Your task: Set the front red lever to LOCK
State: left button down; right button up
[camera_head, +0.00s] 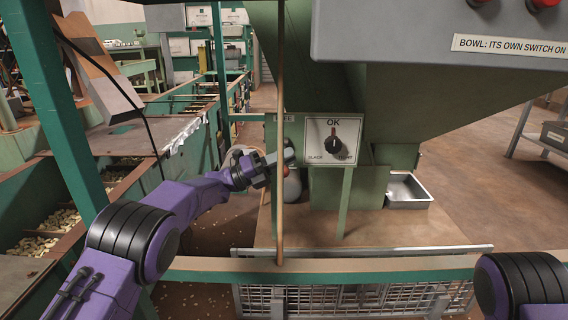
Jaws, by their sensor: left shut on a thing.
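My left arm reaches in from the left, and its gripper (286,160) is at the left side of the dial plate, under the hopper. A small bit of red, the front red lever (285,173), shows right at the fingers. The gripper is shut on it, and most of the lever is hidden. A small label above is partly covered by a thin upright post, so I cannot read it in full. I cannot tell which position the lever is in. Only a part of my right arm shows at the lower right; its gripper is out of view.
A dial plate (334,140) marked OK, SLACK and TIGHT is close to the gripper. The upright post (280,215) stands just in front of it. A green rail (350,270) crosses in front, above a wire basket (340,300). A metal tray (408,190) sits at right.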

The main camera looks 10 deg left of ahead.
pick_arm(q)
jog(key=shift+f, duration=0.1)
jog(key=c, duration=1.2)
grip_release()
jog(key=shift+a, duration=0.1)
jog(key=shift+o, duration=0.2)
